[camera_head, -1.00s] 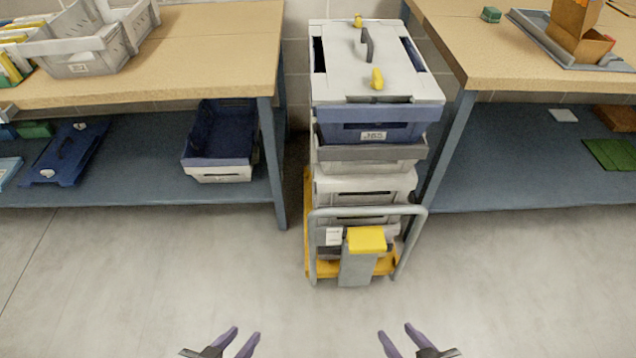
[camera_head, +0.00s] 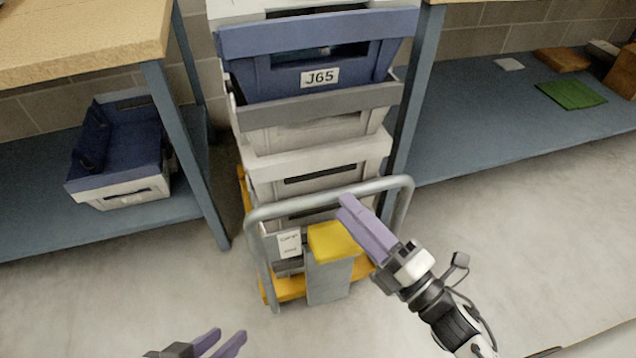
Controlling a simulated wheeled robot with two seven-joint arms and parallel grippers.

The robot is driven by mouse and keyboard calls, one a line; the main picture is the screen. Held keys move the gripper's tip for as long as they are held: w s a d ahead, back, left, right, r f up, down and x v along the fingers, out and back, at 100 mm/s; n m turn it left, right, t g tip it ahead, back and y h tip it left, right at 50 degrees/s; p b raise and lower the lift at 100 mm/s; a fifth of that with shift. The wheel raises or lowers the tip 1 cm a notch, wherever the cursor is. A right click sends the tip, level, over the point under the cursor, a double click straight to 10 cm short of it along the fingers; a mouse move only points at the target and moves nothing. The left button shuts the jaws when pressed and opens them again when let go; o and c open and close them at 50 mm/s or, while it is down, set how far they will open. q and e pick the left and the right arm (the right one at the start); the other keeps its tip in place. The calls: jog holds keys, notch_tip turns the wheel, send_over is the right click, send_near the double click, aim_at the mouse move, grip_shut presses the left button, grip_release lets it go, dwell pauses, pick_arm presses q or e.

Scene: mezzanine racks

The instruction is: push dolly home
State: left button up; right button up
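The dolly (camera_head: 242,192) stands in the gap between two benches, with a yellow deck, a grey tube handle (camera_head: 300,205) on its near side and a yellow-topped grey post (camera_head: 329,281). It carries a stack of grey and white totes (camera_head: 317,163), with a blue tote (camera_head: 275,84) labelled J65 above them. My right gripper (camera_head: 345,207) overlaps the handle's top bar near its right part; contact is unclear. Its fingers overlap in view, so their gap is hidden. My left gripper (camera_head: 224,341) is at the bottom edge, empty and open, in front of the dolly's left side.
The left bench (camera_head: 75,40) has a leg (camera_head: 187,155) close to the dolly's left; its lower shelf holds a blue and white bin (camera_head: 122,150). The right bench's leg (camera_head: 416,90) is close on the right. The floor (camera_head: 100,290) in front is clear.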

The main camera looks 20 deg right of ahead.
jog(key=b+x, duration=0.1)
jog(key=x, duration=0.8)
jog(key=shift+c, duration=0.4)
grip_shut()
